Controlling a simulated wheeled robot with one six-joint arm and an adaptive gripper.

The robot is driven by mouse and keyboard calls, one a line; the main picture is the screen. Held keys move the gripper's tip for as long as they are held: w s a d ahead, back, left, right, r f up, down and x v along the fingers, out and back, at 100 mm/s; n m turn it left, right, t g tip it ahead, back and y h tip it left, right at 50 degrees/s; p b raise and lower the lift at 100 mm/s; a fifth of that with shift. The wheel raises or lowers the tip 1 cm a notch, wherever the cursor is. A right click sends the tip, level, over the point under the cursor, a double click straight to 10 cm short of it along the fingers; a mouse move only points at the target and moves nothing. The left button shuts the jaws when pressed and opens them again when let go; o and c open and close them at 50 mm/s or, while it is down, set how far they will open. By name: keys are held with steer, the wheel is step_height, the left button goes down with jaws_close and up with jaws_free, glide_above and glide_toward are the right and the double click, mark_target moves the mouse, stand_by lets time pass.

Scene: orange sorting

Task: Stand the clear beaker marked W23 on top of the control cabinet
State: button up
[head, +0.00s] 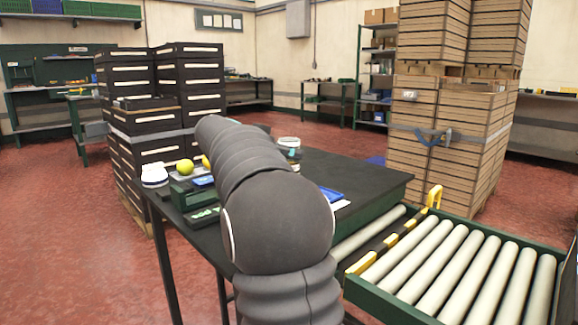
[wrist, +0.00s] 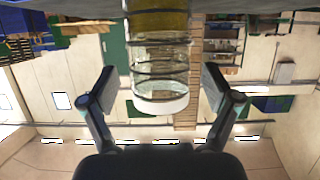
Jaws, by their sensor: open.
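In the wrist view, which looks upside down, a clear round vessel (wrist: 160,68) with a white end and a yellowish part near the table edge shows between the fingers. No W23 mark is readable, so I cannot tell whether it is the beaker. My gripper (wrist: 167,72) is open, one finger on each side of the vessel, with gaps visible. I cannot tell how deep it lies between them. In the head view my arm hides my gripper and part of the dark table. A white-rimmed container (head: 289,143) stands on the table beyond the arm. I cannot identify the control cabinet.
The dark table (head: 375,174) carries a yellow-green ball (head: 185,167), a white item (head: 154,175) and a green tray (head: 205,216) left of my arm. A roller conveyor (head: 450,265) stands at the right. Dark crates (head: 135,118) and brown crates (head: 440,140) are stacked behind.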

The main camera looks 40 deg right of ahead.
steer(key=shift+d+f, duration=0.25)
steer(key=shift+d, duration=0.45)
steer(key=c, duration=1.5)
steer(key=shift+r, duration=0.55)
steer(key=s+r, duration=0.6)
steer(key=s, duration=0.1)
steer(key=s+d+r, duration=0.1)
steer(key=s+r, duration=0.3)
steer(key=shift+s+d, duration=0.1)
steer(key=shift+s, duration=0.15)
